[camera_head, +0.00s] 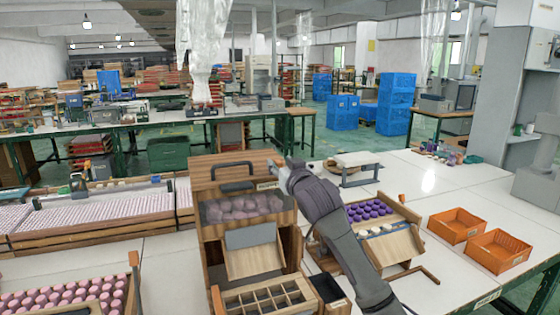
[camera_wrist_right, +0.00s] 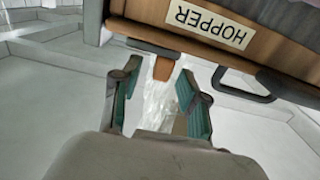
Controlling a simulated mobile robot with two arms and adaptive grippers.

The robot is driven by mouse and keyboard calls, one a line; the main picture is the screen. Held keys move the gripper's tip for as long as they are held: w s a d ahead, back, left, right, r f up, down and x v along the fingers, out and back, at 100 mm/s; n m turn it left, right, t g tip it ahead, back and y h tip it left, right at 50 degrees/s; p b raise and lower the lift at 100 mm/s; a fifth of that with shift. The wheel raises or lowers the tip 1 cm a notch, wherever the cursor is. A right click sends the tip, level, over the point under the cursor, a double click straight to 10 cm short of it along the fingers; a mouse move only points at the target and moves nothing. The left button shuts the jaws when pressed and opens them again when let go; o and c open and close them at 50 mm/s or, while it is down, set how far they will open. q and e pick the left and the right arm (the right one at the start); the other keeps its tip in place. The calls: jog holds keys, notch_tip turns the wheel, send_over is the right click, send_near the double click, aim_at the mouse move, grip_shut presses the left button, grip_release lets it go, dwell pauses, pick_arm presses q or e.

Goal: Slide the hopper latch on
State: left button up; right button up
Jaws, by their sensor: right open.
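The wooden hopper (camera_head: 245,170) stands at the centre of the head view, with a clear window showing pinkish pieces. Its HOPPER label shows upside down in the right wrist view (camera_wrist_right: 211,25). An orange-brown tab (camera_wrist_right: 163,69), which looks like the latch, sticks out from the hopper's edge beside a dark strip. My right gripper (camera_wrist_right: 160,76) is open, with the tab between its teal-padded fingertips and a gap visible on either side. In the head view my right gripper (camera_head: 287,174) is at the hopper's upper right side, its fingers mostly hidden. My left gripper is out of view.
A divided wooden tray (camera_head: 262,298) sits below the hopper's chute. A rack of purple pieces (camera_head: 368,210) stands to the right, partly behind my right arm. Orange bins (camera_head: 455,226) are farther right. A black handle (camera_wrist_right: 243,88) juts from the hopper near my right gripper.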

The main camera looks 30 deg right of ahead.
jog(key=shift+w+d, duration=0.1)
jog(key=shift+w, duration=0.35)
jog(key=shift+c, duration=0.2)
grip_shut()
